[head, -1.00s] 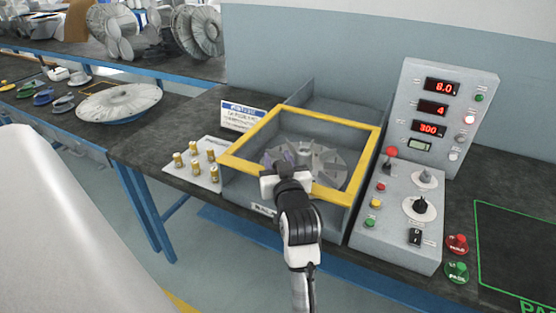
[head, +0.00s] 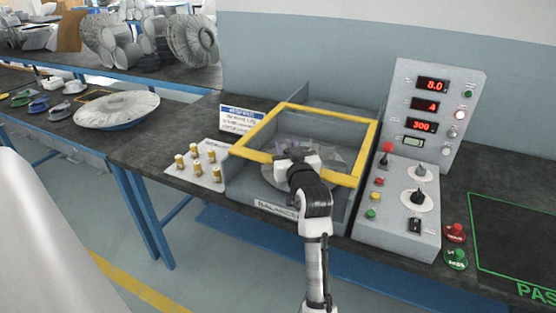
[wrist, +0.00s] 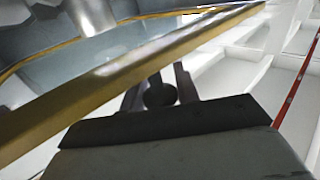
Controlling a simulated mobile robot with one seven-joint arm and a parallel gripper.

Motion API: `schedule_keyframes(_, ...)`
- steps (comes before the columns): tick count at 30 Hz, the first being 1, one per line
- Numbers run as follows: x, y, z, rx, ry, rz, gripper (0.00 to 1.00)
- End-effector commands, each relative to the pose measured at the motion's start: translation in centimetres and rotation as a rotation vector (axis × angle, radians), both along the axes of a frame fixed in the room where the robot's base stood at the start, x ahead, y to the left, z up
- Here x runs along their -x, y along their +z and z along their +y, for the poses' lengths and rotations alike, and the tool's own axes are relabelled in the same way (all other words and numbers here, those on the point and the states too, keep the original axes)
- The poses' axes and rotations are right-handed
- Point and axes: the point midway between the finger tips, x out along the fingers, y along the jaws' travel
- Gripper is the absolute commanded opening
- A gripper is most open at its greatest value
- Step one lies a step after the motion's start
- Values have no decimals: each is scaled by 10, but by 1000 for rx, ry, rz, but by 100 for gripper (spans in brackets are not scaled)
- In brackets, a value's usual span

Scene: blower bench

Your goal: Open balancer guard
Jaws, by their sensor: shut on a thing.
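The balancer guard (head: 258,137) is a clear cover with a yellow frame on the grey balancer box (head: 335,211). Its front edge stands raised above the box's front rim, tilted up toward the back. A bladed grey rotor (head: 268,172) sits inside the box, partly hidden by my arm. My gripper (head: 294,155) is at the middle of the guard's front edge. In the wrist view the yellow frame bar (wrist: 105,95) crosses diagonally, and the gripper fingers (wrist: 160,90) are shut around a dark round part, seemingly the guard's handle.
A control panel (head: 400,195) with red displays stands close on the right. Several brass weights (head: 195,158) stand on a plate at left, with a sign (head: 238,120) behind. A disc (head: 117,108) lies on the left bench.

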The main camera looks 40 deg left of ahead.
Motion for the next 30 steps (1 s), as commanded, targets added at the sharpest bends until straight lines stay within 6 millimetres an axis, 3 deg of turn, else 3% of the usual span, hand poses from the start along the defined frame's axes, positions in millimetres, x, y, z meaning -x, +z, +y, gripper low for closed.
schedule_keyframes(6,-14,-2,4,4,7,7,0)
schedule_keyframes(14,-14,-1,3,2,8,7,0)
schedule_keyframes(15,-14,-1,3,2,8,7,32)
schedule_keyframes(20,-14,0,2,1,5,6,53)
schedule_keyframes(30,-13,0,-1,-1,2,3,53)
